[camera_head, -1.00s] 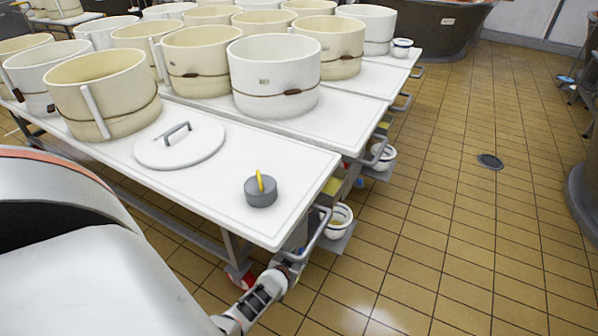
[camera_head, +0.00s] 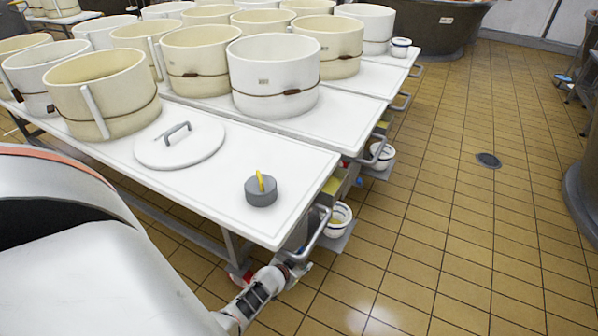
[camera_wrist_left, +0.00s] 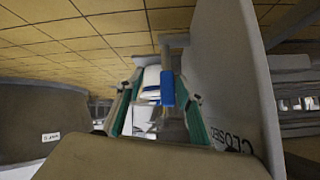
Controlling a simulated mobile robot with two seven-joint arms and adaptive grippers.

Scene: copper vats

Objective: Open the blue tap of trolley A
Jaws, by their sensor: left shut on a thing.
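The nearest trolley (camera_head: 235,200) has a white top. My left arm reaches down beside its near corner, and my left gripper (camera_head: 299,274) is low under the handle rail, small and partly hidden. In the left wrist view, my left gripper (camera_wrist_left: 160,84) has green-padded fingers, shut on the blue tap (camera_wrist_left: 168,88). The blue handle stands between the fingers, nearer the right one. Beside it is a grey plate (camera_wrist_left: 225,75) with partly hidden lettering that looks like "CLOSED". The trolley's letter does not show. My right gripper is not in view.
A lid (camera_head: 180,145) and a grey knob with a yellow pointer (camera_head: 261,192) are on the trolley top. Several large tubs stand behind. The handle rail (camera_head: 318,232) and a white bowl (camera_head: 338,218) are close to my gripper.

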